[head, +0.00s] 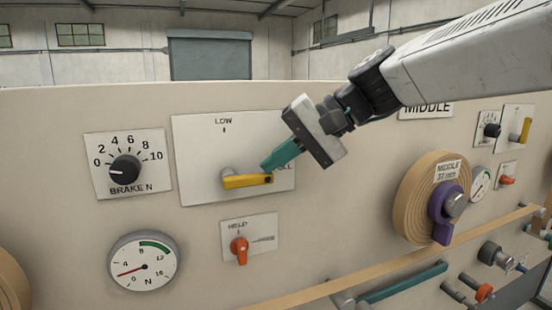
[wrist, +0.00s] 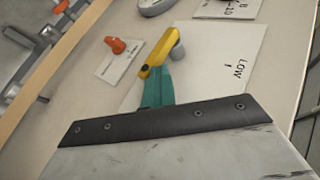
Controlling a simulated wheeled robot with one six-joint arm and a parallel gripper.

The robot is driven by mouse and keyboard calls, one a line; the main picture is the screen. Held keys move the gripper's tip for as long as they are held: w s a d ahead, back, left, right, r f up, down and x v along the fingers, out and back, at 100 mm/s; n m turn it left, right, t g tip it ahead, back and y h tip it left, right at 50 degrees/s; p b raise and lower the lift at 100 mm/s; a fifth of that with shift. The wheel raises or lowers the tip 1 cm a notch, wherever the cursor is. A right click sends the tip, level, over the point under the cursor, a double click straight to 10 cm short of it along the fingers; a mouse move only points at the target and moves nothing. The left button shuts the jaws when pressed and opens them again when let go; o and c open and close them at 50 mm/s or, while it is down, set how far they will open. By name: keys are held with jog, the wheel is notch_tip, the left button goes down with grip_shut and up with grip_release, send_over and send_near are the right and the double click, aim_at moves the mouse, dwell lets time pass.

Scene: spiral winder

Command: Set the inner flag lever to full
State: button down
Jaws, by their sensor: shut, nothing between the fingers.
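A yellow lever (head: 246,181) on a grey hub sits on a white plate (head: 200,150). The plate is marked LOW at the top, and a word ending in LL at the right is partly hidden by my gripper. The lever lies nearly level, with its free end to the right, toward that word. In the wrist view the lever (wrist: 155,58) shows just beyond my fingers. My gripper (head: 270,165) is shut and empty, its teal fingertips at the upper side of the lever's free end. I cannot tell whether they touch it.
A black BRAKE N knob (head: 125,169) is to the left and a round gauge (head: 144,262) below it. An orange HELD knob (head: 239,247) sits below the lever. A tan MIDDLE coil (head: 412,205) and a second yellow lever (head: 526,130) are to the right.

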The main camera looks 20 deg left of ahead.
jog(key=shift+d+f, duration=0.15)
jog(key=shift+f, duration=0.3)
notch_tip(320, 180, up, 5)
jog(key=shift+w+d+r, duration=0.1)
jog(key=shift+w, duration=0.05)
jog(key=d+f+v, duration=0.1)
jog(key=v, duration=0.8)
jog(key=shift+w, duration=0.35)
jog(key=shift+f, duration=0.1)
jog(key=d+f+h, duration=0.2)
jog(key=d+f, duration=0.2)
jog(key=f, duration=0.3)
jog(key=s+d+f+m+t+h, duration=0.1)
jog(key=s+d+f+h, duration=0.1)
jog(key=s+d+f, duration=0.4)
jog(key=s+d+f+m+t+h, duration=0.2)
jog(key=s+d+f, duration=0.4)
jog(key=d, duration=1.1)
jog(key=s+d+f+m+t+h, duration=0.1)
jog(key=s+d+f+h, duration=0.2)
jog(key=s+d+f, duration=0.4)
jog(key=d, duration=0.5)
jog(key=shift+s+m+h, duration=0.2)
jog(key=shift+m+h, duration=0.2)
